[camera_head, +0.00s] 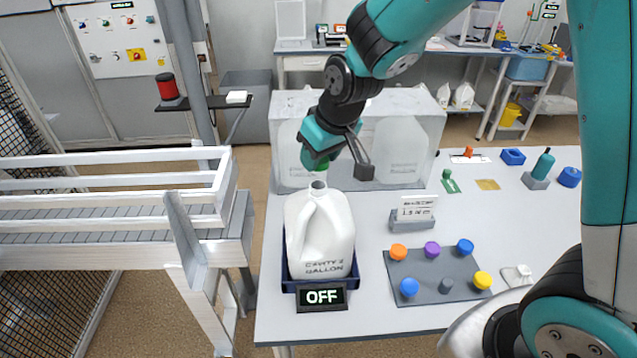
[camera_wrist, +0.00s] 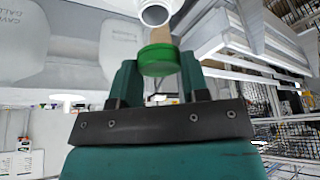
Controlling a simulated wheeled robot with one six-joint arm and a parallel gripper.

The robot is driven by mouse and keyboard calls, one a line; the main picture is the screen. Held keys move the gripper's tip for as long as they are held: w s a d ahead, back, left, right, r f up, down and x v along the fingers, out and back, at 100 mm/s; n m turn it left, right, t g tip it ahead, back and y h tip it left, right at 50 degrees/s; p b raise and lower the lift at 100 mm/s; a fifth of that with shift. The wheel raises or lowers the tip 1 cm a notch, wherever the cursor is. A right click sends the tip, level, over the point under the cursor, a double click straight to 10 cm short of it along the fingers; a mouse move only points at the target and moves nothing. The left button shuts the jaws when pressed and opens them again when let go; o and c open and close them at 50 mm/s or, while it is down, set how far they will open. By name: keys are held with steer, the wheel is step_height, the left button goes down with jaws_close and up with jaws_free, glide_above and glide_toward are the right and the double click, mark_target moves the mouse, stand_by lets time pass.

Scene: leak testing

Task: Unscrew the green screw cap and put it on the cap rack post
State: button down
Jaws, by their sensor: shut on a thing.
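My gripper (camera_head: 335,158) is shut on the green screw cap (camera_head: 312,162), just above the white jug (camera_head: 320,236). In the wrist view the green cap (camera_wrist: 158,60) sits between the fingers of my gripper (camera_wrist: 157,75). The jug's open mouth (camera_wrist: 155,14) shows beyond it, apart from the cap. The jug stands upright in a dark blue tray (camera_head: 289,285). The grey cap rack (camera_head: 430,265) lies right of the jug, holding orange, purple, blue and yellow caps. One grey post (camera_head: 446,285) at its front is bare.
An "OFF" display (camera_head: 322,297) stands in front of the jug. A small sign on a grey block (camera_head: 412,218) stands behind the rack. A large translucent box (camera_head: 420,130) is behind the jug. A white-railed conveyor (camera_head: 100,240) is on the left. Table between jug and rack is clear.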

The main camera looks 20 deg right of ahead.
steer(key=s, duration=1.2)
steer(key=shift+b, duration=0.35)
stand_by(0.9)
stand_by(0.4)
